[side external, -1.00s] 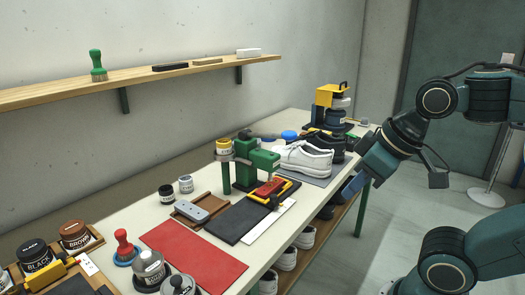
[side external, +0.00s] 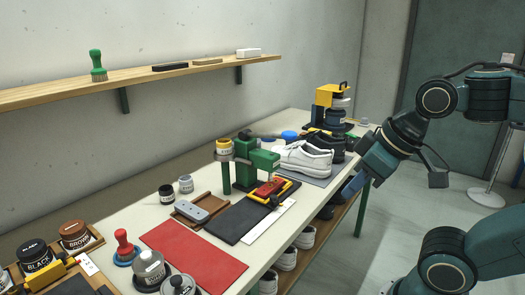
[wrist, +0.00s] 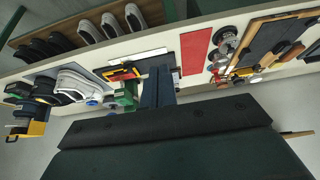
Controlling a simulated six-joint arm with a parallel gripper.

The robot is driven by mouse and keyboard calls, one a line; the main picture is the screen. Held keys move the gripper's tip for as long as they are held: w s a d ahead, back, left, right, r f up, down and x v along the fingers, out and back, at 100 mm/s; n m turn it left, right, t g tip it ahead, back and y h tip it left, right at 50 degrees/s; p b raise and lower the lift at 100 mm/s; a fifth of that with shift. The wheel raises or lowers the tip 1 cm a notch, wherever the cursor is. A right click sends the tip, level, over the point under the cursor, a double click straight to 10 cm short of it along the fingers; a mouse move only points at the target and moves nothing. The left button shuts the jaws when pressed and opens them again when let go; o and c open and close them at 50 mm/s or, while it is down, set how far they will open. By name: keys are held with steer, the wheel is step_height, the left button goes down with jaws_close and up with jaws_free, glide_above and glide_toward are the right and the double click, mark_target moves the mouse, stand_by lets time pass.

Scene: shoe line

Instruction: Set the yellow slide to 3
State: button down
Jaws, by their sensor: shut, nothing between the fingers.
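A yellow slide-like part (side external: 284,190) with a red block and a dark knob sits at the front of the green stand (side external: 262,160) on the table; it also shows in the wrist view (wrist: 117,76). Another yellow part (side external: 58,268) with a dark knob lies by a white card at the lower left. I cannot tell which is the task's slide, and no scale numbers are readable. My gripper (side external: 350,188) is shut and empty, off the table's front edge, right of the green stand and apart from everything. Its blue fingers (wrist: 158,87) show in the wrist view.
White shoes (side external: 305,158) and dark shoes stand right of the green stand. A yellow-topped device (side external: 331,96) stands at the far end. A red mat (side external: 195,255) and black mat (side external: 238,221) lie flat. More shoes sit on the lower shelf. The space before the table is free.

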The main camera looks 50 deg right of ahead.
steer(key=c, duration=1.4)
jaws_free()
steer(key=shift+w, duration=0.15)
steer(key=shift+o, duration=1)
steer(key=shift+w+d+r, duration=0.1)
steer(key=shift+w+d, duration=0.05)
steer(key=shift+w, duration=0.1)
steer(key=m+g+h, duration=0.2)
steer(key=m+h, duration=0.1)
steer(key=m, duration=0.6)
glide_above(274, 196)
steer(key=s+a, duration=0.4)
step_height(274, 196, down, 9)
steer(key=shift+a+r, duration=0.15)
steer(key=shift+r, duration=0.05)
steer(key=shift+f, duration=0.15)
steer(key=shift+s+x, duration=0.1)
steer(key=shift+x, duration=3.25)
steer(key=shift+s+x, duration=0.15)
steer(key=shift+x, duration=3.2)
